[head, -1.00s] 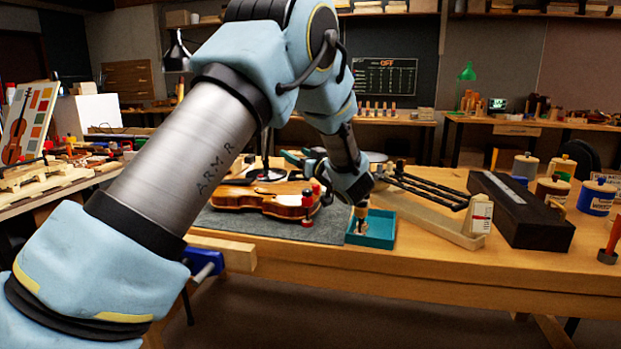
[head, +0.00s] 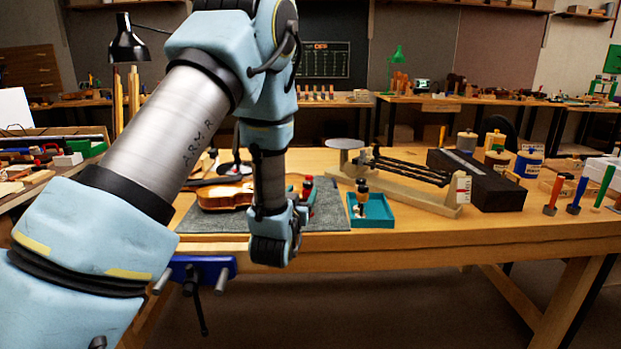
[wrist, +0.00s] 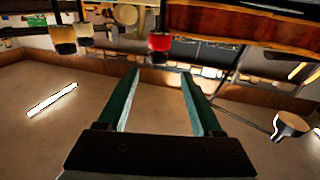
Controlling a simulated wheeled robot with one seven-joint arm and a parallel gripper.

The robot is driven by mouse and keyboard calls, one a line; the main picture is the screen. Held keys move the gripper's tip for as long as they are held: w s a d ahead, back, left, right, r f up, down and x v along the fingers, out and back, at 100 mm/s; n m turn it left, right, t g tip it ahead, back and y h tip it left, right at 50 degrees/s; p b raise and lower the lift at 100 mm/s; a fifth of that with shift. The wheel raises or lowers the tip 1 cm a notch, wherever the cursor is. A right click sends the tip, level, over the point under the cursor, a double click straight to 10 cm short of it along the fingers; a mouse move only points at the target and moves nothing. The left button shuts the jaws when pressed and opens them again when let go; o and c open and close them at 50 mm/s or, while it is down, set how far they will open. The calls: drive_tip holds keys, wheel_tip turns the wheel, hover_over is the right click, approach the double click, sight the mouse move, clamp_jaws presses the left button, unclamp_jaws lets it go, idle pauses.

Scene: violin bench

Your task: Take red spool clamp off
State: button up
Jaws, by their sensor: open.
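The violin body (head: 226,196) lies on a grey mat on the bench, partly hidden behind my arm. A red-topped spool clamp (head: 307,188) stands at its right end, just right of my wrist. In the wrist view, which looks upside down, the red clamp (wrist: 159,42) shows beyond the fingertips, near the middle, beside the violin's edge (wrist: 250,28). My gripper (wrist: 161,73) is open, its two green fingers apart with nothing between them. The red clamp is ahead of the fingers, not visibly touched. In the head view the fingers are mostly hidden.
A teal tray (head: 379,218) right of the mat holds upright clamps (head: 361,196), also seen in the wrist view (wrist: 64,36). A wooden balance-like stand (head: 425,203) and a dark block (head: 478,180) lie farther right. A blue vise (head: 205,268) is on the front edge.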

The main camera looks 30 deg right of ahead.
drive_tip(key=shift+w+d, duration=0.15)
drive_tip(key=shift+d, duration=0.1)
drive_tip(key=p+x, duration=0.3)
drive_tip(key=x, duration=0.7)
drive_tip(key=shift+f, duration=0.1)
clamp_jaws()
